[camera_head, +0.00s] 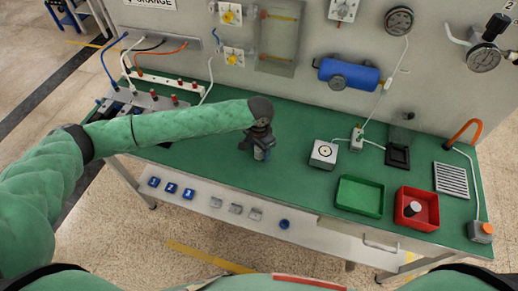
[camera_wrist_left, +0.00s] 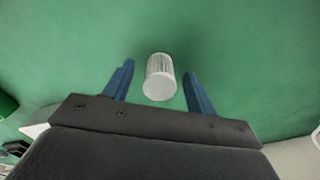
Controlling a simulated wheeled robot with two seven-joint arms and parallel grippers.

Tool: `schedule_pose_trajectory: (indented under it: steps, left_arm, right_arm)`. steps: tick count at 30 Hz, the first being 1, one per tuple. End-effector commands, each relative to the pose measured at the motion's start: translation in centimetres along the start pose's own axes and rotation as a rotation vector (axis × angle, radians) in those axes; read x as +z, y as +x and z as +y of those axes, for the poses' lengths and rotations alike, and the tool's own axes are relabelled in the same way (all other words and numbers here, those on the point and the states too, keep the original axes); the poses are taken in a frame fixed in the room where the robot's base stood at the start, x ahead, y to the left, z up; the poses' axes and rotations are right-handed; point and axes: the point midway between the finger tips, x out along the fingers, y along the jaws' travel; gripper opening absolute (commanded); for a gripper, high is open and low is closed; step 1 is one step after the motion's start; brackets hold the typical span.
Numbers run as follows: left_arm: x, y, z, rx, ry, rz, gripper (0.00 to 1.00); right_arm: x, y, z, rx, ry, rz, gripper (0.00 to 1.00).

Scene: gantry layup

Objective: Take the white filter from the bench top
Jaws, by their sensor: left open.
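The white filter (camera_wrist_left: 160,78) is a small ribbed cylinder with a pale flat end, on the green bench top (camera_wrist_left: 240,60). In the left wrist view it lies between the two blue fingers of my left gripper (camera_wrist_left: 158,85), which is open. A gap shows on each side of the filter, so neither finger appears to touch it. In the head view my left gripper (camera_head: 260,148) is low over the middle of the bench (camera_head: 290,120), and the filter's pale side (camera_head: 259,154) shows partly behind it. My right gripper is not in view.
A connector block with hoses (camera_head: 150,100) stands at the left. The wall behind carries gauges and a blue tank (camera_head: 348,74).

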Motion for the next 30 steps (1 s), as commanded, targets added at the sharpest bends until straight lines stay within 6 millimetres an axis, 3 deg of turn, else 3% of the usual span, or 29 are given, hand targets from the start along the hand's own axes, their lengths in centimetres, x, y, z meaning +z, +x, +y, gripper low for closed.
schedule_pose_trajectory:
  steps: [9,17,30]
  left_arm:
    - [0.02,0.43,0.02,0.0,0.001,0.0,0.57]
    - [0.01,0.4,0.02,0.0,0.001,0.0,0.09]
    - [-0.07,-0.28,0.02,0.0,0.001,0.003,0.09]
  right_arm:
    - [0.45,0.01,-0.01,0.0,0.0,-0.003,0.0]
    - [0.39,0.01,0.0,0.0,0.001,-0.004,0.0]
    - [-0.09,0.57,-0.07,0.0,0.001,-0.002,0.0]
